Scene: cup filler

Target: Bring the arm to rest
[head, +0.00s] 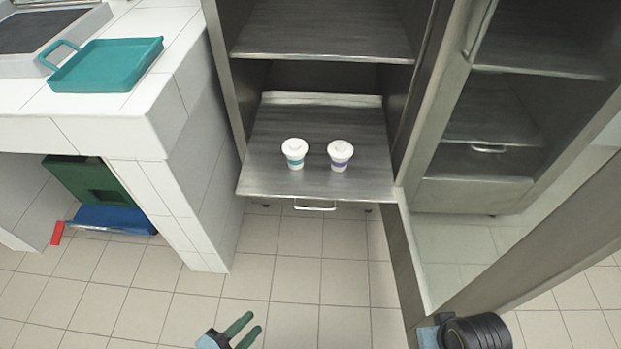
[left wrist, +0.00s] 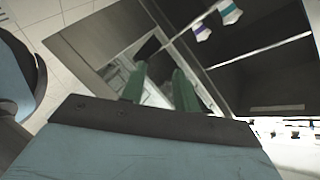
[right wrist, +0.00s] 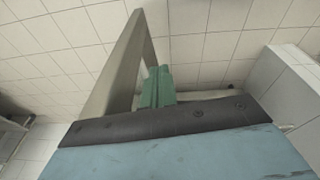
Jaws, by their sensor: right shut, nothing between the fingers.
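My left gripper (head: 245,328) is at the bottom of the head view, over the tiled floor. Its two green fingers are apart with nothing between them, and the left wrist view shows the same open fingers (left wrist: 160,85). My right arm shows at the bottom right of the head view, by the open cabinet door. In the right wrist view my right gripper (right wrist: 157,85) has its green fingers together and empty, close to a grey door frame edge.
The glass cabinet door (head: 407,275) stands open at the right, beside my right arm. A teal tray (head: 105,66) lies on the white tiled counter at the left. Green and blue crates (head: 110,218) sit under it. The floor in front of the cabinet is clear.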

